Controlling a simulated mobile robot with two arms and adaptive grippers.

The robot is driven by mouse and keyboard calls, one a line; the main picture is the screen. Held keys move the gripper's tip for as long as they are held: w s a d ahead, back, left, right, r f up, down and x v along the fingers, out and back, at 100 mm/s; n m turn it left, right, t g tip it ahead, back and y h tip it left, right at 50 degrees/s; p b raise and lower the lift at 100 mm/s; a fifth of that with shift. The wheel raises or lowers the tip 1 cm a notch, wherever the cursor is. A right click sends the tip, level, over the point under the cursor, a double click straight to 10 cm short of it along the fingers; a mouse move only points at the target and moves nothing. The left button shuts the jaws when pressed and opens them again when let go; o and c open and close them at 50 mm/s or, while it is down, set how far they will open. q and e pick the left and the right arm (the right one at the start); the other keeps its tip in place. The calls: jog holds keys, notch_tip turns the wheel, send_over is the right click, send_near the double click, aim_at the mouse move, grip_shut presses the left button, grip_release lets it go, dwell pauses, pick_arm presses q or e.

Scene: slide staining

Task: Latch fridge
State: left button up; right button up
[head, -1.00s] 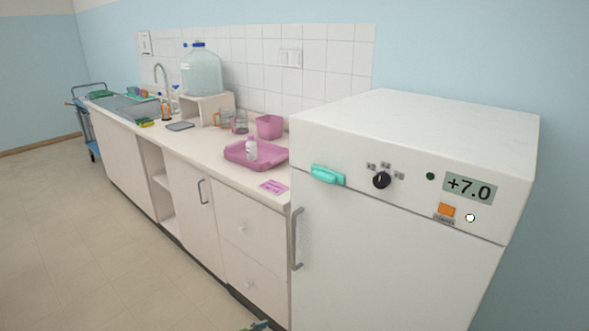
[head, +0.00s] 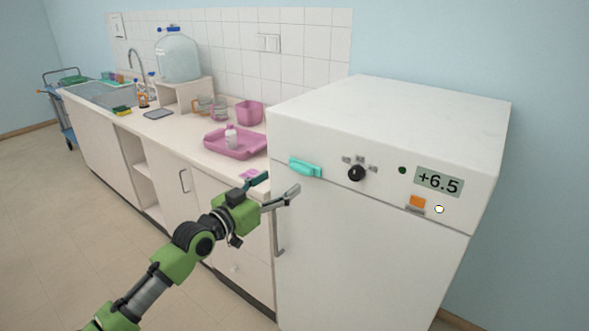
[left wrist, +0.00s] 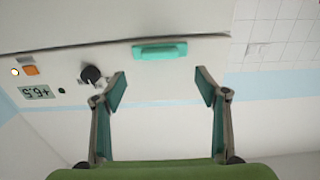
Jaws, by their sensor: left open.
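The white fridge (head: 350,240) stands at the right with its door shut against the body, as far as I can see. A teal latch handle (head: 305,167) sits at the upper left of its front panel and lies level. The latch also shows in the left wrist view (left wrist: 159,51), ahead of and between the fingertips. My left gripper (head: 279,188) is open and empty, below and left of the latch and apart from it. It also shows in the left wrist view (left wrist: 160,88). My right gripper is not in view.
The panel has a black knob (head: 356,173), a display (head: 438,181) reading +6.5 and an orange switch (head: 417,202). A grey door handle (head: 278,232) is on the door's left edge. A pink tray (head: 235,145) with a white bottle stands on the counter beside the fridge.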

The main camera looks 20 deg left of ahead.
aim_at(299, 170)
pick_arm(q)
jog(key=x, duration=0.8)
jog(key=shift+w+f, duration=0.1)
jog(key=c, duration=1.1)
